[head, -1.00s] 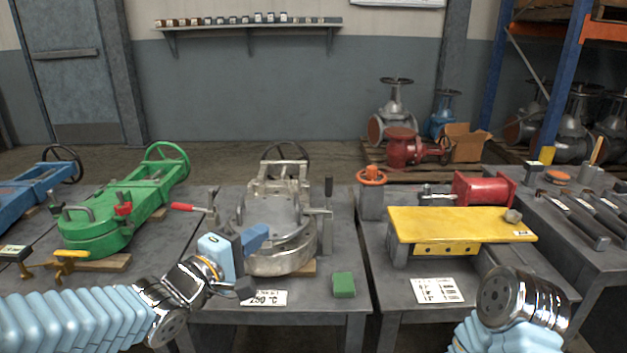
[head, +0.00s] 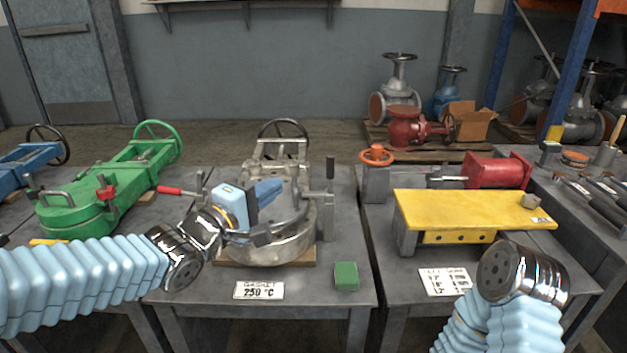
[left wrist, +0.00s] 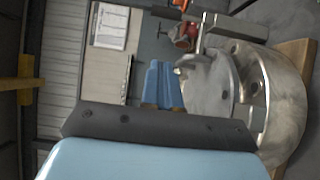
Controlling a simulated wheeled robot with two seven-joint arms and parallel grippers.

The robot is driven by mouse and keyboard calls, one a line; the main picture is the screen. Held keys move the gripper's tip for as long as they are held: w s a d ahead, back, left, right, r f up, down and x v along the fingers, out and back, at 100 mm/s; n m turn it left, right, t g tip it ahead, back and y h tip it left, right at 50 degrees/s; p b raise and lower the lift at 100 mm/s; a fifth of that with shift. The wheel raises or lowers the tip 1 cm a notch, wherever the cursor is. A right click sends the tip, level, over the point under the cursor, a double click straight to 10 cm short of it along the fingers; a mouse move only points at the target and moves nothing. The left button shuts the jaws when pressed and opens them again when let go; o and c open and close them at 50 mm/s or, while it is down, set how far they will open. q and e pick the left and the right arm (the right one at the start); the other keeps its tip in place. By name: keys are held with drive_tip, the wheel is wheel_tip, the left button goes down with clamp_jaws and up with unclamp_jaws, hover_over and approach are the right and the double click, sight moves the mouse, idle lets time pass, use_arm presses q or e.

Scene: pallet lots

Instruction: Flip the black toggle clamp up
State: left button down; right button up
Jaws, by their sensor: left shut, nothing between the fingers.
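A toggle clamp with a dark handle (head: 330,172) stands at the right side of the silver valve body (head: 290,247), its handle pointing up. Its metal arm also shows in the left wrist view (left wrist: 202,38). My left gripper (head: 276,187) is shut and empty, above the valve body and left of this clamp, apart from it. Its blue fingers (left wrist: 163,84) point toward the valve's far side in the left wrist view. A second clamp with a red handle (head: 172,190) lies level at the valve's left and is partly hidden by my left arm. My right gripper is out of view.
A green block (head: 346,276) and a label card (head: 259,290) lie at the table front. A green valve (head: 85,212) stands left. A yellow plate (head: 470,208) and an orange handwheel (head: 377,154) are on the right table, beyond a narrow gap.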

use_arm(q)
drive_tip(key=b+x, duration=0.3)
drive_tip(key=x, duration=0.2)
drive_tip(key=shift+s+f+b, duration=0.15)
drive_tip(key=shift+f+b, duration=0.05)
drive_tip(key=shift+b, duration=0.15)
drive_tip(key=w+d+p, duration=0.1)
drive_tip(key=w+d, duration=0.2)
drive_tip(key=d, duration=0.2)
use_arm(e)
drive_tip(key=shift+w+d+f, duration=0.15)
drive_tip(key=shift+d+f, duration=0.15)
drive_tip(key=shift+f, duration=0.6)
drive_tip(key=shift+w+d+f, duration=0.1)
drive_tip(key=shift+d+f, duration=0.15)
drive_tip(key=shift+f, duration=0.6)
use_arm(q)
drive_tip(key=shift+d+r, duration=0.1)
drive_tip(key=shift+r, duration=0.05)
